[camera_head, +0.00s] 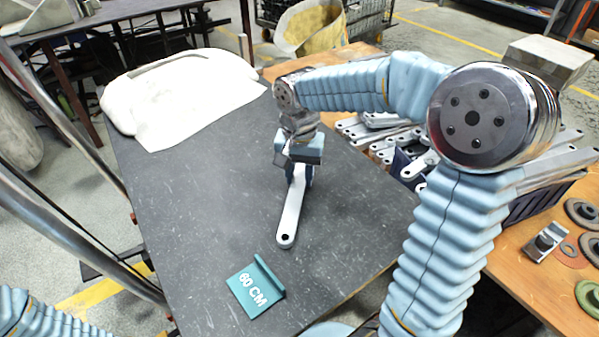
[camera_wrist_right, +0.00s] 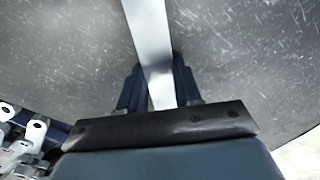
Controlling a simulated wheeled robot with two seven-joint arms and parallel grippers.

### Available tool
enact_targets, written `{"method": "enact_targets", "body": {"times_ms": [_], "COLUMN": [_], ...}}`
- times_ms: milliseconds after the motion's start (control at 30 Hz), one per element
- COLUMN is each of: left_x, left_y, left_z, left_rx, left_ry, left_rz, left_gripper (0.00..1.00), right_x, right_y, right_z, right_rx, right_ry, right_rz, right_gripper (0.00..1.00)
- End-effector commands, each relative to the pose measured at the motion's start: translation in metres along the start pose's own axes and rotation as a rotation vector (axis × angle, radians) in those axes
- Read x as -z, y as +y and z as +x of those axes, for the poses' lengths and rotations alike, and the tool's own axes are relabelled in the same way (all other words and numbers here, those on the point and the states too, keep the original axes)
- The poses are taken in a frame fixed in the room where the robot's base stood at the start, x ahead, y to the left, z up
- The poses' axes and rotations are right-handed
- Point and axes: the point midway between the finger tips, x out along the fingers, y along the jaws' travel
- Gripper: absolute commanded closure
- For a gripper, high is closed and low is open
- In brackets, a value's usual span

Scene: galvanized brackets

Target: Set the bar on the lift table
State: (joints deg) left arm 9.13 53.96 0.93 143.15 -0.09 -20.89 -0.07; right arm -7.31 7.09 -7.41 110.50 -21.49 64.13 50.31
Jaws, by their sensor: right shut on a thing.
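The light grey metal bar (camera_head: 291,214) has a hole at its near end and lies over the dark scratched top of the lift table (camera_head: 205,200). My right gripper (camera_head: 299,178) is shut on the bar near its far part, pointing down over the middle of the table. In the right wrist view the bar (camera_wrist_right: 150,40) runs between the two blue fingers (camera_wrist_right: 158,92). I cannot tell whether the bar touches the tabletop. My left gripper is out of view; only my left sleeve shows at the lower left.
A teal "60 CM" sign (camera_head: 254,287) stands near the table's front edge. A white cloth-like cover (camera_head: 180,95) lies on the far left. To the right, a wooden bench (camera_head: 535,255) carries a dark crate with several bars, and round parts. The table's left middle is bare.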

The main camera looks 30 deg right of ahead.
Motion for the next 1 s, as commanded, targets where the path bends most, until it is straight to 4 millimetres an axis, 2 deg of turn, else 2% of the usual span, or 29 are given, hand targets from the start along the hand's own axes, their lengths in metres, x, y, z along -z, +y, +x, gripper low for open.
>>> {"method": "enact_targets", "body": {"times_ms": [67, 100, 233, 467, 567, 667, 1000], "left_x": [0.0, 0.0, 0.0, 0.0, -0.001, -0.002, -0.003], "left_y": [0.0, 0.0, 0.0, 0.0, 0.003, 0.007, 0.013], "left_z": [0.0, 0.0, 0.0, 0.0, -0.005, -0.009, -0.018], "left_rx": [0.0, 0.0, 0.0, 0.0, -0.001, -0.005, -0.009], "left_ry": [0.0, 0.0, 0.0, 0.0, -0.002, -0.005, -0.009], "left_rz": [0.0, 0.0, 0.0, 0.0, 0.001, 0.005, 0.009], "left_gripper": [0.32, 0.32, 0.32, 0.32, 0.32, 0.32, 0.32], "right_x": [0.0, 0.0, 0.0, 0.0, 0.0, 0.0, 0.001], "right_y": [0.0, 0.0, 0.0, -0.001, -0.001, -0.001, -0.001], "right_z": [0.0, 0.001, 0.001, 0.001, -0.006, -0.02, -0.099], "right_rx": [0.0, -0.001, 0.0, 0.0, 0.001, 0.002, 0.003], "right_ry": [0.0, -0.001, -0.001, -0.001, 0.0, 0.001, 0.003], "right_rz": [0.0, 0.0, 0.0, -0.001, -0.001, -0.001, 0.0], "right_gripper": [1.0, 0.62, 0.42, 0.41, 0.41, 0.41, 0.41]}}
